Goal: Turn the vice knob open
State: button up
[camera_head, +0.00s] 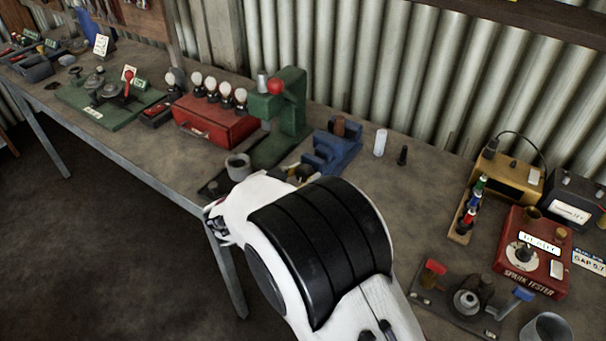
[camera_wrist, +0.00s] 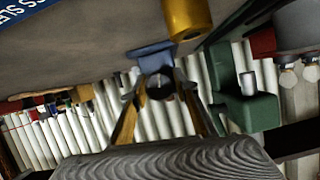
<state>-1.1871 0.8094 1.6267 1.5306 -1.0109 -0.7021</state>
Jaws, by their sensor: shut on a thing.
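The blue vice (camera_head: 338,151) stands on the workbench, just beyond my gripper, with a brown cylinder (camera_head: 340,126) at its top. In the wrist view, the vice's blue body (camera_wrist: 152,56) is beyond the fingertips. A dark round vice knob (camera_wrist: 160,88) lies between the two brass-coloured fingers of my gripper (camera_wrist: 160,82), which is shut on it. In the head view, my white and black wrist hides the knob and most of the fingers.
A green press (camera_head: 291,105) with a red ball stands left of the vice, near a red box (camera_head: 212,122) and a grey cup (camera_head: 238,166). A white cylinder (camera_head: 380,142) and a small black piece (camera_head: 403,156) stand to the right. The red spark tester (camera_head: 530,285) is farther right.

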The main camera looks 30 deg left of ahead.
jog(key=shift+n+h, duration=1.4)
jog(key=shift+n, duration=0.6)
jog(key=o, duration=1.1)
jog(key=shift+s, duration=0.1)
jog(key=shift+v, duration=5.9)
jog(key=shift+a, duration=0.15)
